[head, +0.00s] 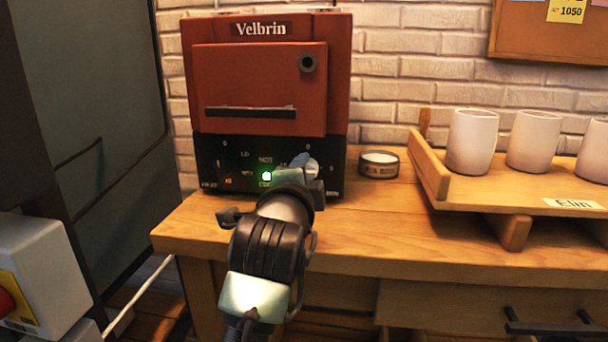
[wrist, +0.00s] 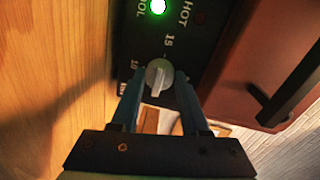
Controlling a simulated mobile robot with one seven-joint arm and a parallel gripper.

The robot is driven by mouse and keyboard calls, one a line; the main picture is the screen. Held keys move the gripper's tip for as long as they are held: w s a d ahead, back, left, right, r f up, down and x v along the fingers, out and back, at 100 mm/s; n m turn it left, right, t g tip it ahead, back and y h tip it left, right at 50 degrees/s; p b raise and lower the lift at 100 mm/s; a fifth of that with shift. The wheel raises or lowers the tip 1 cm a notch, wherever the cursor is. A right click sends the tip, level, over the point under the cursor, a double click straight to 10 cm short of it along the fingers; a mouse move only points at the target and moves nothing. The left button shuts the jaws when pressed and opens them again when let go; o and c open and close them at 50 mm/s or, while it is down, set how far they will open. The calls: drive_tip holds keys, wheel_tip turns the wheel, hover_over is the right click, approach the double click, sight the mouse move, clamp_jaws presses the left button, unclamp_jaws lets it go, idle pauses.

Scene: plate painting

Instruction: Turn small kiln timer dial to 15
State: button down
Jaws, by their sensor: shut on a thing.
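The small kiln (head: 265,95) is a red box with a black control panel (head: 215,150) and the name Velbrin. My gripper (head: 300,172) is at the right part of that panel and hides much of it. In the wrist view, a pale grey round dial (wrist: 158,76) sits between the two blue-grey fingers of my gripper (wrist: 158,82), which is shut on it. The number 15 is printed above the dial and 10 at its upper left. A green lamp (wrist: 158,6) glows beside the word COOL.
A small round tin (head: 379,163) stands just right of the kiln. A wooden rack (head: 432,178) with white cups (head: 472,140) and an Elin label is farther right. The bench front (head: 400,240) is clear.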

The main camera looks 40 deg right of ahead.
idle(0.3)
drive_tip(key=shift+c, duration=2)
unclamp_jaws()
drive_tip(key=p+v, duration=0.1)
drive_tip(key=v, duration=1.2)
drive_tip(key=shift+p, duration=0.4)
